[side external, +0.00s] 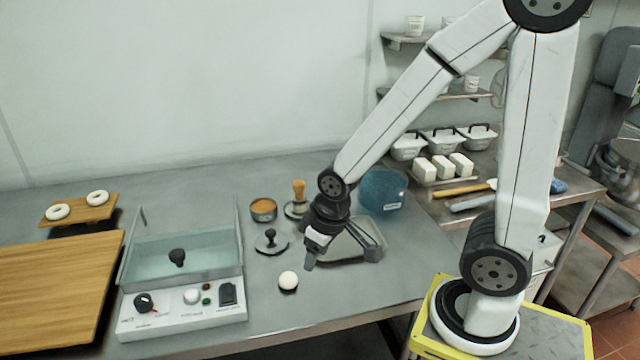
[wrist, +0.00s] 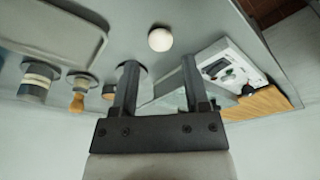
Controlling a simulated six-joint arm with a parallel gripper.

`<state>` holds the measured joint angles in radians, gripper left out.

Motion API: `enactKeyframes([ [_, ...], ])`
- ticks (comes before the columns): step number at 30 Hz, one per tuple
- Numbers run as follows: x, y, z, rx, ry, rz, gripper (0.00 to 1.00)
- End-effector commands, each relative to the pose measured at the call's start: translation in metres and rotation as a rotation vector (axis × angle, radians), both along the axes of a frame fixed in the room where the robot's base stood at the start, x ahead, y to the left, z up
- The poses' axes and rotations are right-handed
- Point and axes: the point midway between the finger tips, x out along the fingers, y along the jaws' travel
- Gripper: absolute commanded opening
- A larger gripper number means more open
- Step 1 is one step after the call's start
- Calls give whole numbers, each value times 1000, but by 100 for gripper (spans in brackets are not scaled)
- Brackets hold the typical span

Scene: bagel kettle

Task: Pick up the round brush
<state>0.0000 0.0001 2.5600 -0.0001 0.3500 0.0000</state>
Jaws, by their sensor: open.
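The round brush appears to be the upright piece with a wooden handle (side external: 299,190) on a round grey base, standing on the steel counter behind my gripper. In the wrist view it shows at the left (wrist: 78,100), outside the fingers. My gripper (side external: 311,258) points down above the counter, in front of the brush and apart from it. In the wrist view its two fingers (wrist: 159,68) are spread with nothing held between them. The brush's bristles cannot be made out.
A black-knobbed lid (side external: 270,243), a cup with orange-brown contents (side external: 263,211), a blue tub (side external: 382,190) and a grey tray (side external: 368,252) surround the brush. A clear-walled kettle unit (side external: 180,315) stands at left.

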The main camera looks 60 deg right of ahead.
Motion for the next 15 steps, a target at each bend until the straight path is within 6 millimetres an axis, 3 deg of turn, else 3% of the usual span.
enactKeyframes([
  [7,0,0,0,0,0,0,59],
  [8,0,0,0,0,0,0,62],
  [11,0,0,0,0,0,0,92],
  [15,0,0,0,0,0,0,92],
])
